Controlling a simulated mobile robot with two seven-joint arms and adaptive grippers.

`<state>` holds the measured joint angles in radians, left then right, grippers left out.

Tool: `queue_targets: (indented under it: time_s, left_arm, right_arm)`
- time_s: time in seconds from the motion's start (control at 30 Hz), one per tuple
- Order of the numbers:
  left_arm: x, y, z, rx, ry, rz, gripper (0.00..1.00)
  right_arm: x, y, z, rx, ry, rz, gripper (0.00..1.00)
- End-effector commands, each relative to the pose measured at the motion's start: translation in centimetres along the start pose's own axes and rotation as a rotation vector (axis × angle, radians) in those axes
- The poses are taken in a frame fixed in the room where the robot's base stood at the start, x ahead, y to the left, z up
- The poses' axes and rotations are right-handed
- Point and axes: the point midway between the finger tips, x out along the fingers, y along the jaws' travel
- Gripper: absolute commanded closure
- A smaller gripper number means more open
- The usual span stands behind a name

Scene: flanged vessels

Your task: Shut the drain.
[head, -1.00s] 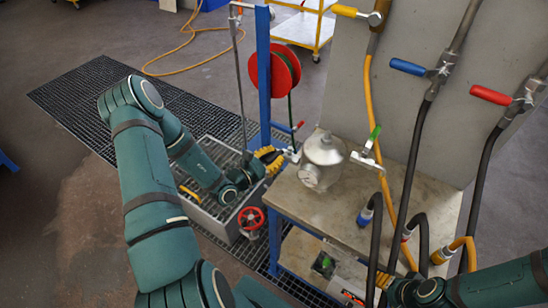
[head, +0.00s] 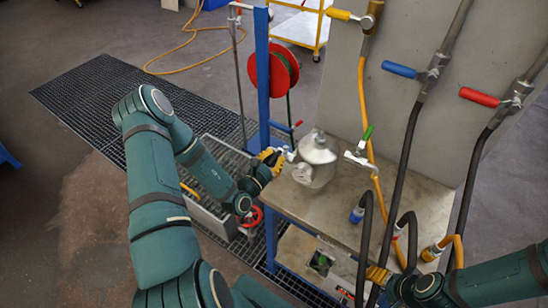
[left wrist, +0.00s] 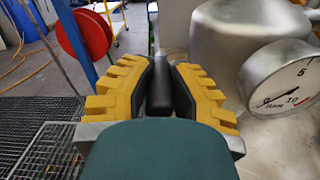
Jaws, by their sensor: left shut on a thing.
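The silver vessel (head: 318,160) stands on the stone-topped bench, with a round pressure gauge (head: 302,173) at its front; the gauge also shows in the left wrist view (left wrist: 284,80). My left gripper (head: 271,157) is at the left side of the vessel, by a small metal fitting (head: 290,153). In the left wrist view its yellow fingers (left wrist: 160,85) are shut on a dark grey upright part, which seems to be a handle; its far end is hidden. My right gripper (head: 378,275) is low at the right by a black hose, mostly hidden.
A blue post (head: 263,80) with a red hose reel (head: 286,72) stands behind my left gripper. A red handwheel (head: 258,214) is partly behind my arm. A green-handled tap (head: 364,142) and several hoses are right of the vessel. Floor grating lies left.

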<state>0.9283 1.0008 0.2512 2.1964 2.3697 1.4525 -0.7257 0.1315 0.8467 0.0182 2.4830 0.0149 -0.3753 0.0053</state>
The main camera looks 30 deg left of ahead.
Motion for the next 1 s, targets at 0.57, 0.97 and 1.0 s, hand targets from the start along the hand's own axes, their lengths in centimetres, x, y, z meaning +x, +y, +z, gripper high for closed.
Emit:
queue_targets:
  time_s: [0.57, 0.97, 1.0]
  left_arm:
    - [0.0, -0.1, 0.0, -0.001, -0.001, -0.002, 0.49]
    - [-5.5, 0.0, -0.1, -0.002, 0.004, -0.001, 0.49]
    - [-6.3, 0.0, 0.0, -0.003, 0.003, -0.002, 0.49]
  right_arm:
    - [0.0, 0.0, 0.0, 0.000, 0.000, 0.000, 0.31]
    - [0.0, 0.0, 0.0, 0.000, 0.000, 0.000, 0.31]
    - [0.0, 0.0, 0.0, 0.000, 0.000, 0.000, 0.31]
